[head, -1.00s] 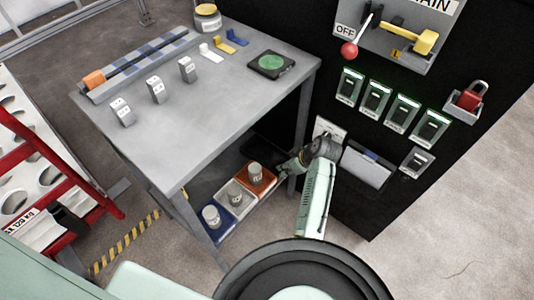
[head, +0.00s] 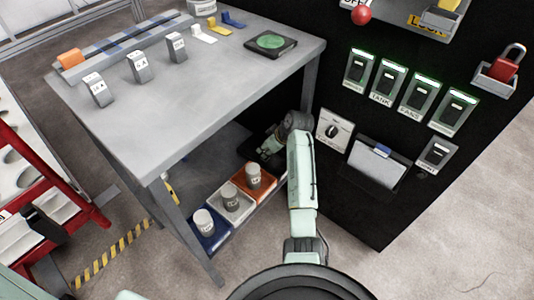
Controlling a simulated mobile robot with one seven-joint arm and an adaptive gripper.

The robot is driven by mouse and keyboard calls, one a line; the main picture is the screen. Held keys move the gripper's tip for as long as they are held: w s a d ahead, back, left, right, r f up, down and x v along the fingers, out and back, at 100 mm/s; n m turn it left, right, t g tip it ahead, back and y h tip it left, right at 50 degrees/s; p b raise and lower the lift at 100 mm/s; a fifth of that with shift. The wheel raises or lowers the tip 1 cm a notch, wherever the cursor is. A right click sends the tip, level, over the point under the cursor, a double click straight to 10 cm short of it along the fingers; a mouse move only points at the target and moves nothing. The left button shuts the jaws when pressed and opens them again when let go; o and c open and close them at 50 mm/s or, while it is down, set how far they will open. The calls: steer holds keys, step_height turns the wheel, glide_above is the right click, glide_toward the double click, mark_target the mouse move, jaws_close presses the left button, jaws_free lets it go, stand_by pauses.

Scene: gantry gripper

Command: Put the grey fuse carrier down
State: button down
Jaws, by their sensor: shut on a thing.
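My gripper (head: 266,154) reaches in under the grey table's right end, just behind the orange tray (head: 267,195) on the lower shelf. It is small, dark and in shadow. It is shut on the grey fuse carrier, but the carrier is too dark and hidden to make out. I cannot tell whether it touches the shelf. Three grey labelled blocks (head: 139,67) stand in a row on the tabletop.
The shelf also holds a blue tray (head: 222,236) and a white tray (head: 246,210); a grey cylinder stands in each of the three trays. The table (head: 195,110) is above my gripper. The black cabinet with switches (head: 390,78) is to the right.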

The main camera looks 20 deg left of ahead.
steer(key=shift+f, duration=0.15)
steer(key=c, duration=1.4)
jaws_free()
steer(key=v, duration=1.2)
steer(key=shift+p, duration=0.3)
